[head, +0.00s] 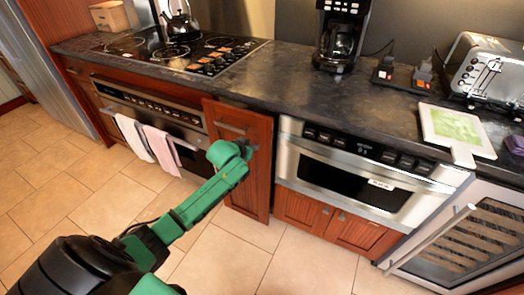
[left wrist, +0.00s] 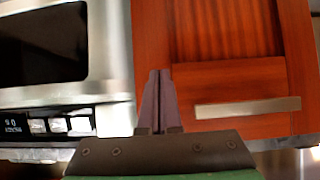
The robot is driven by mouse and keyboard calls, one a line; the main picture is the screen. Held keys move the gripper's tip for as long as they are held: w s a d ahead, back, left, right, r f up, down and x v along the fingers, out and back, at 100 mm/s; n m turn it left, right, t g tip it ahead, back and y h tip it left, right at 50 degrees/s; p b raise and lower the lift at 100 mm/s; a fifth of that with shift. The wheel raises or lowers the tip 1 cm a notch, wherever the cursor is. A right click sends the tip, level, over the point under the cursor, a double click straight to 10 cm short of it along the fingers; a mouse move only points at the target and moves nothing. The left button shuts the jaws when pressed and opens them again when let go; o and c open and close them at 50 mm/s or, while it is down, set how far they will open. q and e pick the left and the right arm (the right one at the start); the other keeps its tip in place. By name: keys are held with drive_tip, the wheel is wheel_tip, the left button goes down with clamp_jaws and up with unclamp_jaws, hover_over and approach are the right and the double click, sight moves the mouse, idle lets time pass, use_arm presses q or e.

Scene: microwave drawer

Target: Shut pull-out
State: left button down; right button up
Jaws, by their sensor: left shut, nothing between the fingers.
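The pull-out (head: 257,190) is a narrow red-brown wooden front with a metal bar handle (head: 231,127), between the oven and the microwave drawer. In the head view its front stands out a little from the counter edge. In the left wrist view the wooden front (left wrist: 220,40) and its handle (left wrist: 248,107) show upside down, to the right of my fingers. My left gripper (head: 251,148) is shut and empty, at the right part of the front near the microwave side. I cannot tell whether its fingertips touch the wood. My right gripper is not in view.
The steel microwave drawer (head: 360,178) is right of the pull-out and also shows in the left wrist view (left wrist: 100,60). The oven (head: 150,112) with hanging towels (head: 162,150) is at left. A wine cooler (head: 465,240) stands at far right. The tiled floor (head: 215,250) in front is clear.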

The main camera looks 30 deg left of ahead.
sight(261, 136)
use_arm(q)
drive_tip(key=shift+w+b, duration=1.25)
drive_tip(key=shift+w, duration=0.9)
drive_tip(key=shift+w+b, duration=1.15)
drive_tip(key=shift+w, duration=0.3)
drive_tip(key=shift+w+a+f+b, duration=0.1)
drive_tip(key=shift+w+b, duration=0.95)
drive_tip(key=shift+w, duration=0.1)
drive_tip(key=shift+r+p, duration=0.2)
drive_tip(key=shift+p, duration=0.15)
drive_tip(key=s+p, duration=1)
drive_tip(key=p, duration=0.1)
